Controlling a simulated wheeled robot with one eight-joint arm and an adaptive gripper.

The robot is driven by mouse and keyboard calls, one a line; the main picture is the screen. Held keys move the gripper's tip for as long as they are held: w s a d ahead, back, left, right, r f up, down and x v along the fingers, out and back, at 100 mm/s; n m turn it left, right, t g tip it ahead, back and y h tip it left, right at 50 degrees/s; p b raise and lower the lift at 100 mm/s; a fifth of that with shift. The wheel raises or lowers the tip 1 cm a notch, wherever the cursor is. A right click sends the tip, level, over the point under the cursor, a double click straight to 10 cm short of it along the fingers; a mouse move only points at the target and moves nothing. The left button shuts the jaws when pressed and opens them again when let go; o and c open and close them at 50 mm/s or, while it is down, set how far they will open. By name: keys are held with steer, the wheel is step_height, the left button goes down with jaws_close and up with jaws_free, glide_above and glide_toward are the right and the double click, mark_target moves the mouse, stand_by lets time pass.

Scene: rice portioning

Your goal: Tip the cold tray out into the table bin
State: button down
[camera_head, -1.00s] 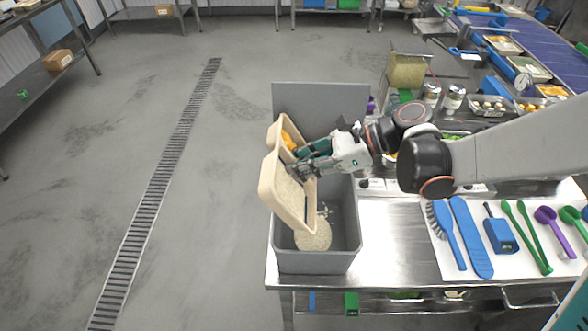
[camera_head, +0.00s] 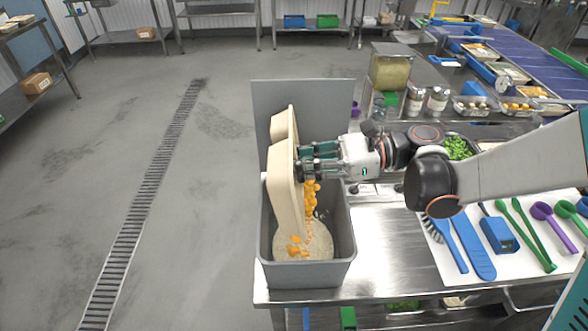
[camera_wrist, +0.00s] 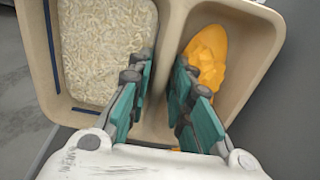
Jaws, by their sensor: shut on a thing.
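The beige two-compartment tray (camera_head: 287,190) is tipped nearly on edge above the grey table bin (camera_head: 308,275), its open side facing right. My gripper (camera_head: 302,164) is shut on it. In the wrist view, my gripper (camera_wrist: 160,85) has its teal fingers on either side of the divider between compartments. There, rice (camera_wrist: 105,50) shows in the larger compartment and orange food (camera_wrist: 207,55) in the smaller one. In the head view, orange pieces (camera_head: 311,192) spill down beside the tray, and some lie on a pale rice heap (camera_head: 318,240) in the bin.
The bin's tall grey back panel (camera_head: 268,100) stands behind the tray. To the right are a blue brush (camera_head: 447,240), a blue scraper (camera_head: 472,235) and several spoons on a white mat. Jars (camera_head: 437,100) stand farther back. The floor left of the table is open.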

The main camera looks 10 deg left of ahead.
steer(key=shift+w+d+y+b, duration=0.15)
steer(key=shift+d+y+b, duration=0.6)
steer(key=shift+b, duration=0.6)
steer(key=shift+r+g+y, duration=0.1)
steer(key=shift+g+y, duration=0.15)
steer(key=shift+g, duration=0.05)
steer(key=shift+r, duration=0.1)
stand_by(0.6)
